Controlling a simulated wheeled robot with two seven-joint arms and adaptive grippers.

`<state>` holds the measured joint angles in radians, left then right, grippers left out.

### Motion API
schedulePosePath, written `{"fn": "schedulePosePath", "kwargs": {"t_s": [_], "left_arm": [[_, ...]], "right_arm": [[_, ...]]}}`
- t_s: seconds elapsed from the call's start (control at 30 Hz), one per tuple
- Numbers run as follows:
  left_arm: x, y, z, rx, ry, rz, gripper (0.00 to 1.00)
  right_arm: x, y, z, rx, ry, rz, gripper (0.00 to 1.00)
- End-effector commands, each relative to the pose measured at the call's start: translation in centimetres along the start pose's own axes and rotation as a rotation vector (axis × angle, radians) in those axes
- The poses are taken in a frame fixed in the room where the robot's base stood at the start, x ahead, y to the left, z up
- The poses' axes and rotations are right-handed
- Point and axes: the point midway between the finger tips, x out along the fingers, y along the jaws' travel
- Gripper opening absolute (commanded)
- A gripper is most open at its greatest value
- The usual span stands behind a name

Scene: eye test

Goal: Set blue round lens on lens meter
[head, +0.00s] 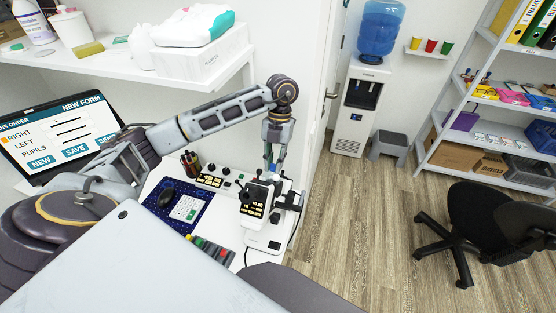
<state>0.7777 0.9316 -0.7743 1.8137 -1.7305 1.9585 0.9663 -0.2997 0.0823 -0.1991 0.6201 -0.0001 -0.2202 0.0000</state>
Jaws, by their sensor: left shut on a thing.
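My left gripper (272,164) points down from the raised left arm, just above and behind the lens meter (262,204). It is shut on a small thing. Bluish colour shows at its fingers, matching the blue round lens, but the lens's outline is too small to make out. The lens meter is a white and dark device standing on the white desk, with a light base towards me. I cannot tell whether the lens touches it. My right gripper is not in view.
A monitor (62,143) stands at left below a white shelf (130,73). A water cooler (357,105) and chair (482,220) are farther right, with open floor between.

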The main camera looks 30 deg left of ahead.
Motion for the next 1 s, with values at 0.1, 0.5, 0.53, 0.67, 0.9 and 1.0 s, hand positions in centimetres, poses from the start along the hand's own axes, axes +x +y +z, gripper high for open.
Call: {"fn": "schedulePosePath", "kwargs": {"t_s": [0.1, 0.5, 0.53, 0.67, 0.9, 1.0], "left_arm": [[0.7, 0.0, -0.2, 0.0, 0.0, 0.0, 0.03], [2.5, -0.1, -0.9, 0.0, 0.001, 0.0, 0.03], [2.6, -0.1, -0.9, 0.0, 0.001, 0.0, 0.03], [3.2, -0.1, -1.2, 0.001, 0.0, -0.001, 0.03], [3.8, -0.1, -1.4, 0.0, 0.0, -0.001, 0.03], [3.9, -0.1, -1.5, 0.0, 0.0, -0.001, 0.03]], "right_arm": [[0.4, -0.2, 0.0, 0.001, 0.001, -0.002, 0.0], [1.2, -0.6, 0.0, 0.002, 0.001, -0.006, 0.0], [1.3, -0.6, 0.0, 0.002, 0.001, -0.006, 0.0], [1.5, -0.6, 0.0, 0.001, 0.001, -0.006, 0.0], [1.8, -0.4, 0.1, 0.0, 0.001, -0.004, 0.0], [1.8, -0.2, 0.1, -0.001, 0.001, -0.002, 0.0]]}}
